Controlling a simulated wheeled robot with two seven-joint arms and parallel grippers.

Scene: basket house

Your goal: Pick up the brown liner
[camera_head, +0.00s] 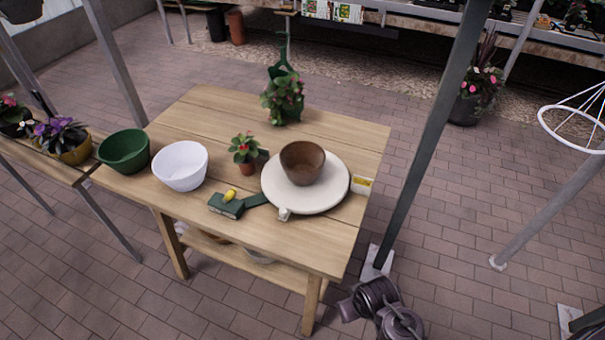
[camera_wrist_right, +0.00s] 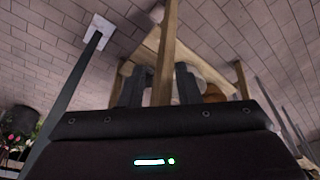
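The brown liner (camera_head: 302,164) is a bowl-shaped pot, upright and seemingly empty. It stands on a round cream turntable (camera_head: 276,197) at the right side of the wooden table. My right gripper (camera_wrist_right: 159,76) shows in the right wrist view with its two dark fingers apart and nothing between them. A wooden table leg (camera_wrist_right: 166,50) is seen beyond the fingers. The liner cannot be made out in that view. Part of my right arm is at the bottom right of the head view, low beside the table and well away from the liner. My left gripper is not in view.
A metal post (camera_head: 430,140) stands right of the table.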

